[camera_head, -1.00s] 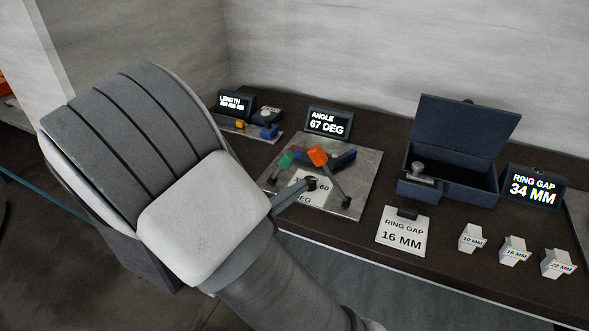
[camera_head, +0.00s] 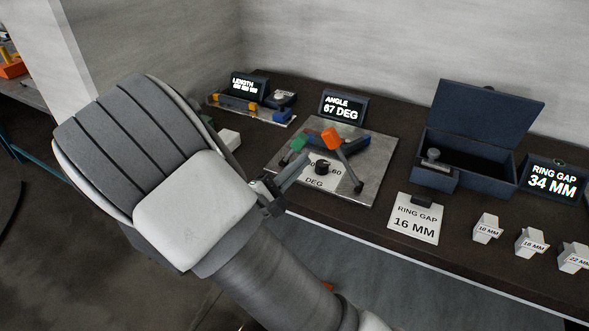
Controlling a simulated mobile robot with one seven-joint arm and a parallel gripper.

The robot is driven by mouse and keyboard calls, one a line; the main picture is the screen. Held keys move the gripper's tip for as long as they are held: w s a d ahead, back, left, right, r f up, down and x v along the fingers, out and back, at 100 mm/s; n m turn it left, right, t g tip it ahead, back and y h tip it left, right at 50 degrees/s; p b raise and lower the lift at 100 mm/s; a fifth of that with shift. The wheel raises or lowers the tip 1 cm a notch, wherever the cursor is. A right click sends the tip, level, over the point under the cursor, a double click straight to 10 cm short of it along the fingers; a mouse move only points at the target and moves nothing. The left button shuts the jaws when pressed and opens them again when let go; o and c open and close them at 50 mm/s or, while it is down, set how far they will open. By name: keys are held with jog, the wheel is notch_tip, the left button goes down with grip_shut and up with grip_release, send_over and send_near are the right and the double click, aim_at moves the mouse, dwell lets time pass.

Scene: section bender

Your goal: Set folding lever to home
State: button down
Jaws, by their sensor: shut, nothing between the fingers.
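The angle bender stands on a grey metal plate (camera_head: 378,158), with an orange block (camera_head: 331,139), a green block (camera_head: 298,142) and blue bars. A dark lever (camera_head: 348,172) slopes from below the orange block to a black end at the plate's right front. A short black knob (camera_head: 322,167) stands at the middle, over a partly hidden paper label. The angle display (camera_head: 343,107) reads 67 DEG. My gripper (camera_head: 302,161) is shut and empty, over the plate's left front in the picture, left of the knob and apart from the dark lever. My arm hides some of the bench at left.
A ring gap card (camera_head: 415,219) reading 16 MM and several white marked blocks (camera_head: 487,228) lie to the right. An open blue box (camera_head: 477,150) and a ring gap display (camera_head: 553,182) stand behind them. A length station (camera_head: 248,103) is at back left.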

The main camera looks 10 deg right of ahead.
aim_at(344, 160)
jog(key=x, duration=0.6)
jog(key=shift+s+r, duration=0.1)
dwell(0.4)
jog(key=shift+s+d+r+m, duration=0.1)
jog(key=shift+d+m, duration=0.1)
jog(key=shift+m, duration=0.2)
